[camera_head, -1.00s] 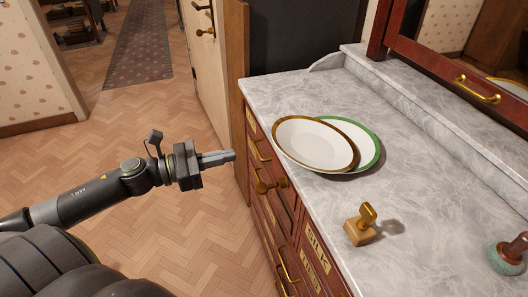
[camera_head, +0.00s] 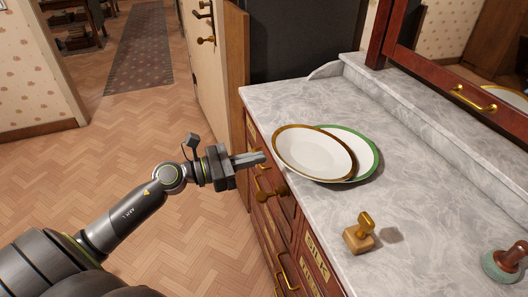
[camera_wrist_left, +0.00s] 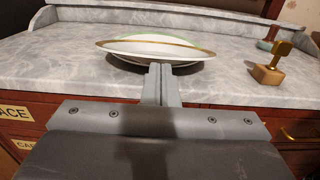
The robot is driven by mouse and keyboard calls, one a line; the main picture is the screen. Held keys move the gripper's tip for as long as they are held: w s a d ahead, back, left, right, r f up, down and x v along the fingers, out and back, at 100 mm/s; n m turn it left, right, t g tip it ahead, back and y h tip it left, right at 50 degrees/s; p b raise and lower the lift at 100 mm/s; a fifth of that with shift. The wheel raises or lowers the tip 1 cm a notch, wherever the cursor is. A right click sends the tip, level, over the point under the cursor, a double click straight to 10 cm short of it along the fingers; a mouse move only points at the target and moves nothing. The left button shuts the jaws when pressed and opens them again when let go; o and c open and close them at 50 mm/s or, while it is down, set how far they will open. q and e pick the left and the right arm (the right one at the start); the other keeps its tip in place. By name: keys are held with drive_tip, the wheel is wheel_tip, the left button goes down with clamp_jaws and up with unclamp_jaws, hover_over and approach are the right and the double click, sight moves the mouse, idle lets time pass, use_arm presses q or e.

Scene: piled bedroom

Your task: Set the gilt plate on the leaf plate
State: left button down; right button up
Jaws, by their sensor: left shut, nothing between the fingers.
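The gilt plate (camera_head: 312,152), white with a gold-brown rim, lies tilted and overlapping the green-rimmed leaf plate (camera_head: 366,150) on the marble dresser top. Most of the leaf plate is hidden under it. In the left wrist view the gilt plate (camera_wrist_left: 125,48) shows nearly edge-on, with the green rim of the leaf plate (camera_wrist_left: 150,37) behind it. My left gripper (camera_head: 262,158) is shut and empty, just left of the gilt plate by the dresser's front edge. In the wrist view its fingertips (camera_wrist_left: 160,68) overlap the near rim; I cannot tell if they touch. My right gripper is out of view.
A gold-handled wooden stamp (camera_head: 360,237) stands on the marble top (camera_head: 440,200) in front of the plates. A green-based knob-like object (camera_head: 506,262) stands at the right. Drawers with brass handles (camera_head: 268,195) line the front. Marble behind the plates is clear.

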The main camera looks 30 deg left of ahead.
sight(292, 157)
use_arm(q)
drive_tip(key=shift+p+x, duration=0.4)
drive_tip(key=shift+x, duration=0.95)
drive_tip(key=p+x, duration=0.1)
drive_tip(key=x, duration=0.6)
drive_tip(key=shift+w+d, duration=0.2)
drive_tip(key=shift+w, duration=0.05)
drive_tip(key=shift+a+f, duration=0.1)
